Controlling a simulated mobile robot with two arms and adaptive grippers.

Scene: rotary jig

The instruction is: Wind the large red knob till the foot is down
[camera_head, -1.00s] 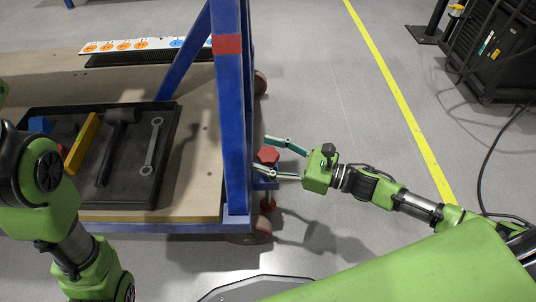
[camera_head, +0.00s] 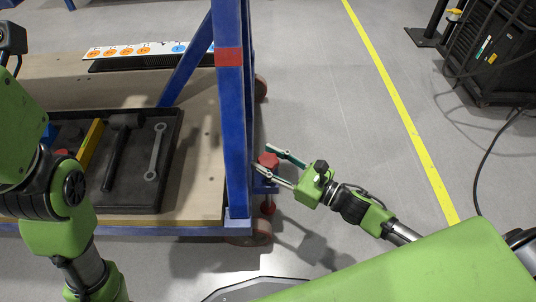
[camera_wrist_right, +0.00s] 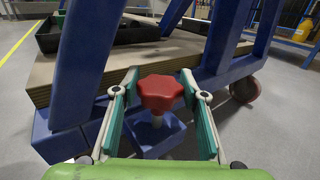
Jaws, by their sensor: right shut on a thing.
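The large red knob (camera_head: 269,160) is a lobed knob on top of a blue bracket at the right side of the cart's frame. It also shows in the right wrist view (camera_wrist_right: 160,92), between the two fingers. My right gripper (camera_head: 274,161) is shut on the knob, with one green-padded finger on each side of it. It also fills the lower part of the right wrist view (camera_wrist_right: 160,105). The red foot (camera_head: 268,208) is under the bracket; I cannot tell whether it touches the floor. My left arm shows at the left edge, but its gripper is out of view.
The blue post (camera_head: 232,120) of the cart stands just left of the knob. A black tray (camera_head: 140,199) with a hammer and wrench lies on the wooden deck (camera_head: 198,180). A cart wheel (camera_head: 249,234) is near the foot.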

